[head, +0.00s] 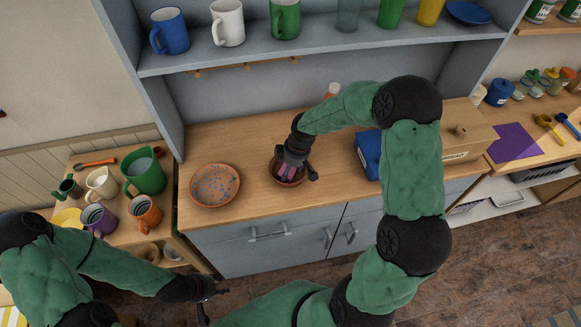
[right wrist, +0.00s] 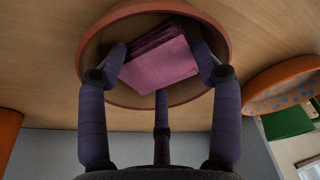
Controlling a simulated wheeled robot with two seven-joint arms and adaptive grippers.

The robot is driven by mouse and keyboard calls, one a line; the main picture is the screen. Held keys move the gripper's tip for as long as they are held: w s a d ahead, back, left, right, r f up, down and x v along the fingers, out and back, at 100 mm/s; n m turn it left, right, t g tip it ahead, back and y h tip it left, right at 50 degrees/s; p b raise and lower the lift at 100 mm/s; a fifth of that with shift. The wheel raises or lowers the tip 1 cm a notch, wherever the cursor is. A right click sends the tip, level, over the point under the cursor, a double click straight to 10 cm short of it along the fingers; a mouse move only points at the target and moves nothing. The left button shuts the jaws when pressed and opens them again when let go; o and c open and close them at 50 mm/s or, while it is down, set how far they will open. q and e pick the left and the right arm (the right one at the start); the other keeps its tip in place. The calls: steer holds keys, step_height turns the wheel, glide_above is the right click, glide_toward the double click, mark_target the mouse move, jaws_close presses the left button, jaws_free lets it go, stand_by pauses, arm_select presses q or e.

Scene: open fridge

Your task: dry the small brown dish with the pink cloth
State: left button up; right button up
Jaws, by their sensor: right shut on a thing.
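The small brown dish (head: 275,173) stands on the wooden counter under my right gripper (head: 291,172), which partly covers it in the head view. The right wrist view shows the dish (right wrist: 92,52) from above with the folded pink cloth (right wrist: 165,65) inside. My right gripper's fingers (right wrist: 160,76) reach into the dish on either side of the cloth and are shut on it. The cloth also shows as a pink patch in the head view (head: 287,171). My left gripper (head: 209,304) hangs empty and open, low in front of the counter.
A larger speckled orange plate (head: 215,186) lies left of the dish. A blue object (head: 368,152) and a cardboard box (head: 462,135) stand to the right, partly behind my right arm. Several mugs crowd the left side table (head: 85,166); more line the shelf (head: 300,50) above.

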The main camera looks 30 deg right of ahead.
steer(key=shift+w+a, duration=0.2)
steer(key=shift+a, duration=0.2)
steer(key=shift+s+d, duration=0.45)
steer(key=shift+d, duration=0.35)
steer(key=shift+a, duration=0.1)
steer(key=shift+w+a, duration=0.45)
steer(key=shift+a, duration=0.25)
steer(key=shift+s+d, duration=0.45)
steer(key=shift+d, duration=0.35)
steer(key=shift+w+a+f, duration=0.1)
steer(key=shift+w+a, duration=0.35)
steer(key=shift+a, duration=0.35)
steer(key=shift+w+a+p+v, duration=0.15)
steer(key=shift+p+v, duration=0.55)
steer(key=shift+v, duration=0.3)
steer(key=shift+w+a+p+v, duration=0.1)
steer(key=shift+w+p+v, duration=0.1)
steer(key=shift+p+v, duration=0.7)
steer(key=shift+w+a+p+v, duration=0.15)
steer(key=shift+p+v, duration=0.4)
steer(key=shift+v, duration=0.5)
